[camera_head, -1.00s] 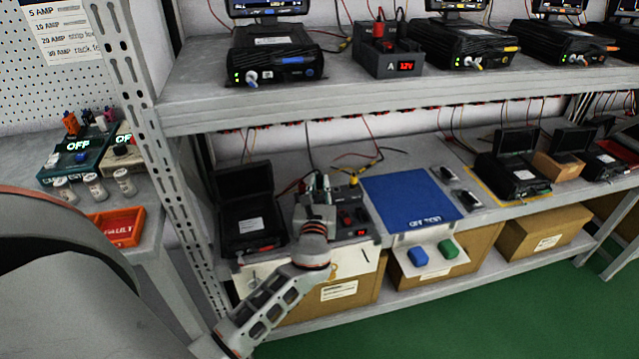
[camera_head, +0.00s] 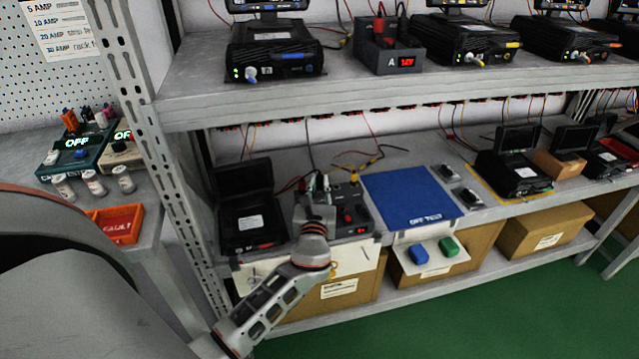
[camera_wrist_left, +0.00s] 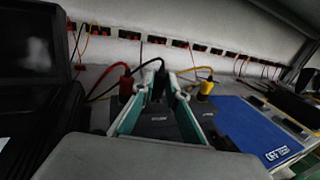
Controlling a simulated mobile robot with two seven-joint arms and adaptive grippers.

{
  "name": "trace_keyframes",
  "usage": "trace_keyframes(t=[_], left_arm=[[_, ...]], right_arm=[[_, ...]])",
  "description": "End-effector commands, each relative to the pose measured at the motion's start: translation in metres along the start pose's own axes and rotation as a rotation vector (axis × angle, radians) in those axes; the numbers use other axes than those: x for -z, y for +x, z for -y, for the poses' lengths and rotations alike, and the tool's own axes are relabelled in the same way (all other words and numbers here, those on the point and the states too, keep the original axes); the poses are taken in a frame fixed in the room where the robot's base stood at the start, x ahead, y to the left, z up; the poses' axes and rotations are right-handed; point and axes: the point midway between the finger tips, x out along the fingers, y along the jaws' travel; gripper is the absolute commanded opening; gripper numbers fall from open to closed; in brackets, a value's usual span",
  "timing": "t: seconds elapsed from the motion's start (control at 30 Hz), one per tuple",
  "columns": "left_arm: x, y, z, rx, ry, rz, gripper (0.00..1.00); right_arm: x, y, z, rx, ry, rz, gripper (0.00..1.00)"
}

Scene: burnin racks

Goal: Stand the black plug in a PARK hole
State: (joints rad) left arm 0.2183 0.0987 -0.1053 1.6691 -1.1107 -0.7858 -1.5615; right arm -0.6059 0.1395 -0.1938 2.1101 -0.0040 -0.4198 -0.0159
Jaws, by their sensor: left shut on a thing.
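My left gripper (camera_head: 318,187) is over the left part of a dark box on the lower shelf. In the left wrist view its two teal-sided fingers (camera_wrist_left: 158,92) are closed around the black plug (camera_wrist_left: 159,80), whose black lead arches up and to the left. The dark box (camera_head: 360,217) has a red knob and a small red display on its front. A red plug (camera_wrist_left: 126,86) is left of the fingers, and a yellow plug (camera_wrist_left: 205,89) is right of them. The holes and the plug's lower end are hidden. The small labels on the box cannot be read. My right gripper is not in view.
An open black case (camera_head: 248,215) stands close left of the gripper. A blue mat (camera_head: 410,195) lies right of the box, with a blue button (camera_head: 418,254) and a green button (camera_head: 448,247) below its front edge. The upper shelf (camera_head: 290,98) overhangs. Loose leads run behind the box.

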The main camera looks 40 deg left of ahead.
Motion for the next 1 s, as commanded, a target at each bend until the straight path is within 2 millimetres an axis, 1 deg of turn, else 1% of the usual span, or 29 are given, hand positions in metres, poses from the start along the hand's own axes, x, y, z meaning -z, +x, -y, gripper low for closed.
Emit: trace_keyframes(t=[0.4, 1.0], left_arm=[[0.0, 0.0, 0.0, 0.0, 0.001, 0.002, 0.0], [0.005, 0.001, 0.0, 0.0, 0.001, 0.003, 0.0]], right_arm=[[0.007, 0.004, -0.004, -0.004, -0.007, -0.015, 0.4], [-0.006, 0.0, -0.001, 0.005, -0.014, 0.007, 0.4]])
